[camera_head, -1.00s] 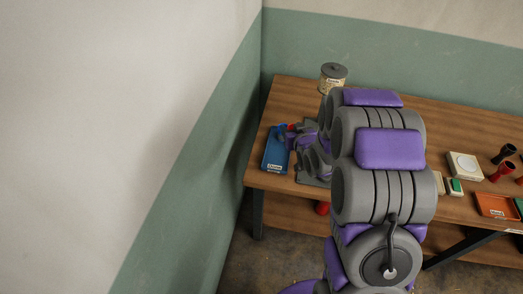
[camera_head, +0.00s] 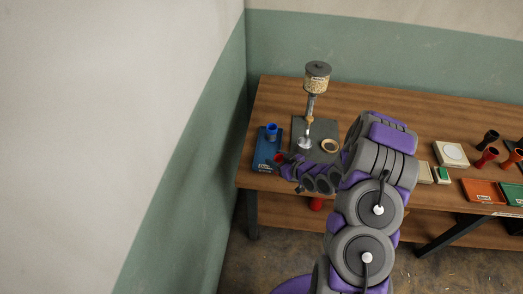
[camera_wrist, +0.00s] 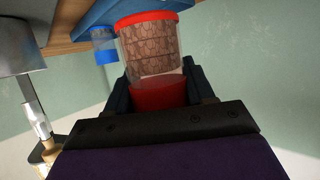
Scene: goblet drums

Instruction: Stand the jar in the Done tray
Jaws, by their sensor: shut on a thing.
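My gripper (camera_wrist: 160,92) is shut on a jar (camera_wrist: 150,48) with brown contents, a red end and a red lid. The wrist view looks upside down, with the table at its top. In the head view, my gripper (camera_head: 285,165) is at the right front edge of a blue tray (camera_head: 262,152), and only a bit of red shows there. In the wrist view the jar's far end is close to the blue tray (camera_wrist: 100,14); I cannot tell if they touch. A blue-lidded jar (camera_head: 270,130) stands on that tray. The tray labels are too small to read.
Orange (camera_head: 484,192) and green (camera_head: 513,197) trays, a white-topped block (camera_head: 452,154) and several goblets are at the right. A wall is close on the left.

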